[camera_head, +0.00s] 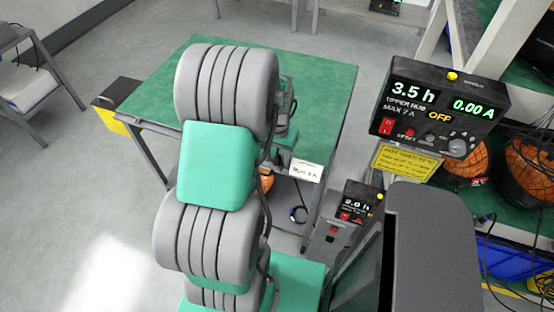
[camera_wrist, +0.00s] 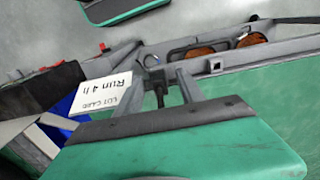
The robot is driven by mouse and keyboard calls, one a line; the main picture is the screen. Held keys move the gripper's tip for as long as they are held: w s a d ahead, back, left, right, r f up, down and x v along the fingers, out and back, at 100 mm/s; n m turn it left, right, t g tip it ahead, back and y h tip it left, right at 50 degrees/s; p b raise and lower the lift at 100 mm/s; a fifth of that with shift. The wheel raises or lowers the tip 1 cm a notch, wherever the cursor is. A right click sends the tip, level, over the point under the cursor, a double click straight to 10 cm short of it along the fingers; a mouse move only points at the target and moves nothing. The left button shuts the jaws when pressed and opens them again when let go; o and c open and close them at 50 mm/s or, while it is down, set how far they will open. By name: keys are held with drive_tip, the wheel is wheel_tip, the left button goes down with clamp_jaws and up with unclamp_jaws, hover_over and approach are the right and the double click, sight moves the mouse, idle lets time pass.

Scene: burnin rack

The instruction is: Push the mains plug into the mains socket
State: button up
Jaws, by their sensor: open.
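In the wrist view my gripper (camera_wrist: 159,72) shows as two grey fingers, spread apart, extending from a green body with a dark edge. A small dark piece (camera_wrist: 159,92) shows between them; I cannot tell whether it is the mains plug or whether it touches either finger. In the head view my arm covers much of the green table (camera_head: 325,95), and the gripper is mostly hidden behind it. Neither the mains plug nor the mains socket can be made out with certainty in either view.
A white lot card (camera_head: 305,171) stands at the table's right side; in the wrist view (camera_wrist: 102,92) it reads "Run 4 h". A black display unit (camera_head: 440,105) reads 3.5 h and OFF. A smaller display box (camera_head: 357,205) stands below. Open floor lies to the left.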

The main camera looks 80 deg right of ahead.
sight(277, 153)
drive_tip(key=shift+c, duration=0.3)
clamp_jaws()
idle(0.6)
idle(0.6)
drive_tip(key=shift+r, duration=0.15)
drive_tip(key=shift+r+p, duration=2.2)
drive_tip(key=shift+r, duration=0.7)
drive_tip(key=c, duration=0.7)
unclamp_jaws()
clamp_jaws()
